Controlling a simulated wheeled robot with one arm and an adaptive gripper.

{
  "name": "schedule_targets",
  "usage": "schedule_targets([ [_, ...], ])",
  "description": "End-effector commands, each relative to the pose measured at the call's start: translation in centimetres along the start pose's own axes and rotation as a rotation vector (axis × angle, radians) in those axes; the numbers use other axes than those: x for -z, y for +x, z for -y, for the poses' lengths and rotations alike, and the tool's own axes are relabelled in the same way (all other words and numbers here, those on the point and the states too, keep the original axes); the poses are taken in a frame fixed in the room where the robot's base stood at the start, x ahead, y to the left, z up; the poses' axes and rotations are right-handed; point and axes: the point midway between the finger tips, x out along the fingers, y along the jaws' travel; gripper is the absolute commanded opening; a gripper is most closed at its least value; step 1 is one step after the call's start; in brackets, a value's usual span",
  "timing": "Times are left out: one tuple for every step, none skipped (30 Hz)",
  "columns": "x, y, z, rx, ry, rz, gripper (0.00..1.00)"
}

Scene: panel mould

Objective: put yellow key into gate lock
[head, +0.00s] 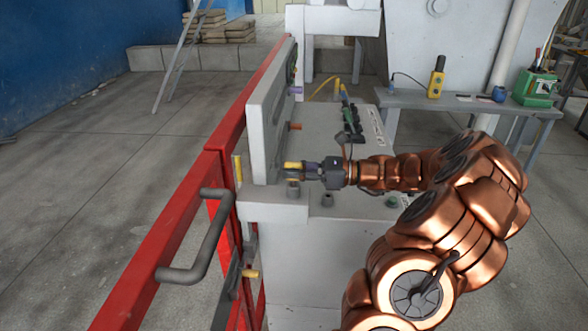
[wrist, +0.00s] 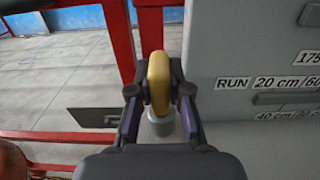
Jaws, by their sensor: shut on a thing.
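The yellow key (head: 293,165) is between the fingertips of my gripper (head: 305,169), just above a short grey cylinder (head: 293,188) on the machine's ledge. In the wrist view the key (wrist: 158,82) stands on edge, its rounded side toward the camera, with a finger closed on each side. The grey cylinder (wrist: 160,122) shows below it; I cannot tell if they touch. On the red gate (head: 190,210), a dark grey fitting (head: 233,278) with a yellow piece (head: 250,273) sits low near the machine's corner. I cannot tell for certain whether this fitting is the gate lock.
An upright grey panel (head: 268,115) stands close left of my gripper. The gate's grey handle (head: 200,250) juts out at the front. A side table (head: 400,98) is at the back right.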

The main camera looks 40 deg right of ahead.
Motion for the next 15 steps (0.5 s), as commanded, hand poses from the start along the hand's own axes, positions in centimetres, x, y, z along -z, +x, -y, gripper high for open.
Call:
schedule_targets([
  [0.12,0.01,0.00,0.000,0.000,0.000,0.00],
  [0.19,0.01,0.00,0.000,0.000,0.000,0.00],
  [0.27,0.01,0.00,0.000,0.000,0.000,0.00],
  [0.32,0.01,0.00,0.000,0.000,0.000,0.00],
  [0.39,0.02,0.00,0.000,0.000,0.000,0.00],
  [0.47,0.02,0.00,0.000,0.000,0.000,0.00],
  [0.52,0.02,0.00,0.000,0.000,0.000,0.00],
  [0.58,0.02,0.00,0.000,0.000,0.000,0.00],
  [0.66,0.02,0.00,0.000,0.000,0.000,0.00],
  [0.73,0.02,0.00,0.000,0.000,0.000,0.00],
  [0.78,0.02,0.00,0.000,0.000,0.000,0.00],
  [0.86,0.02,0.00,0.000,0.000,0.000,0.00],
  [0.83,0.02,0.00,0.000,0.000,0.000,0.20],
  [0.81,0.02,-0.01,0.000,0.000,0.000,0.23],
  [0.81,0.02,0.00,0.000,0.000,0.000,0.27],
])
